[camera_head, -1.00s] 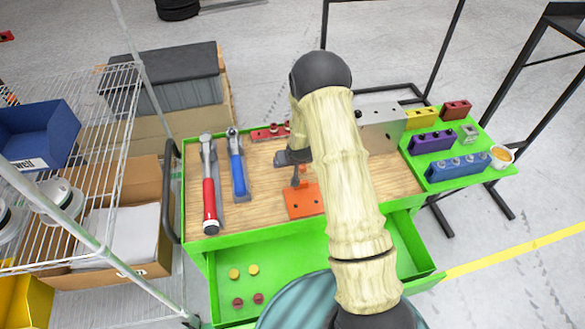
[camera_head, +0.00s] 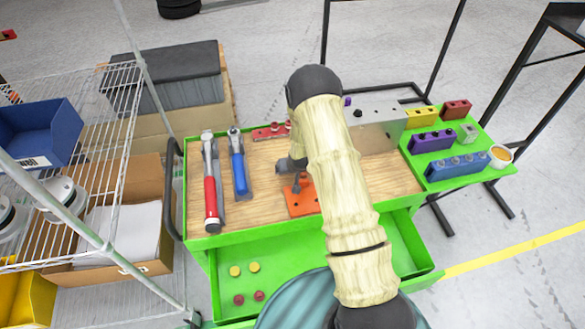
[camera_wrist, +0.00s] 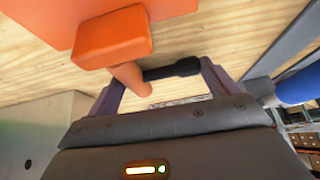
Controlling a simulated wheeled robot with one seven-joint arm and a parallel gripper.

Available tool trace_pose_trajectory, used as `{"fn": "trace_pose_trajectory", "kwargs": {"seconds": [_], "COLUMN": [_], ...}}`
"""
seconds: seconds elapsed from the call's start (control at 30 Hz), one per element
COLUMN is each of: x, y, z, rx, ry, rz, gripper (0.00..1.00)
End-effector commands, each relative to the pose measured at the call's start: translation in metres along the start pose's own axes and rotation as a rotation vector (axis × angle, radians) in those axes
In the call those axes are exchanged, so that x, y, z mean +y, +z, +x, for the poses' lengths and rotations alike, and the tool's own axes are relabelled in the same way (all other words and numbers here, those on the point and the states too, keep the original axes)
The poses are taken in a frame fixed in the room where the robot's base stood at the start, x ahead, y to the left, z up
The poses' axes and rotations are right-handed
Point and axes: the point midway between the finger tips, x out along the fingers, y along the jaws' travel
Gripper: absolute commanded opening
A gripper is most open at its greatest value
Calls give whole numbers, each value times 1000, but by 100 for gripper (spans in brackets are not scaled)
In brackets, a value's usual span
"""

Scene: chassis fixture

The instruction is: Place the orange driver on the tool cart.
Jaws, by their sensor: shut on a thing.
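The orange driver (camera_wrist: 114,37) is held by my gripper (camera_wrist: 160,74). Its block-like orange end and a short round orange part show in the wrist view, with a black part between the fingers. In the head view my gripper (camera_head: 289,166) is over the wooden top of the green tool cart (camera_head: 245,238), and a small bit of the driver (camera_head: 297,182) shows below it. The driver is at the back edge of an orange plate (camera_head: 303,204) with holes. I cannot tell whether it touches the plate or the wood.
A metal box (camera_head: 376,135) stands to the right. A side shelf (camera_head: 478,145) holds coloured blocks and a cup. The drawer (camera_head: 300,270) is open. Wood right of the plate is clear.

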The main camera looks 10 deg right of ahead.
Motion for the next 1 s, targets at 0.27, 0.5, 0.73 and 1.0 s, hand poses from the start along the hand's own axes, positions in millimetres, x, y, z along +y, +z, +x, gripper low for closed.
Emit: {"fn": "trace_pose_trajectory", "kwargs": {"seconds": [0.27, 0.5, 0.73, 1.0], "x": [0, -2, -2, 1], "y": [1, -1, 0, -1], "z": [1, -4, -32, -74], "rx": [0, 0, 2, 2], "ry": [0, -2, -2, 0], "rz": [0, -3, -2, 3], "gripper": [100, 100, 100, 100]}}
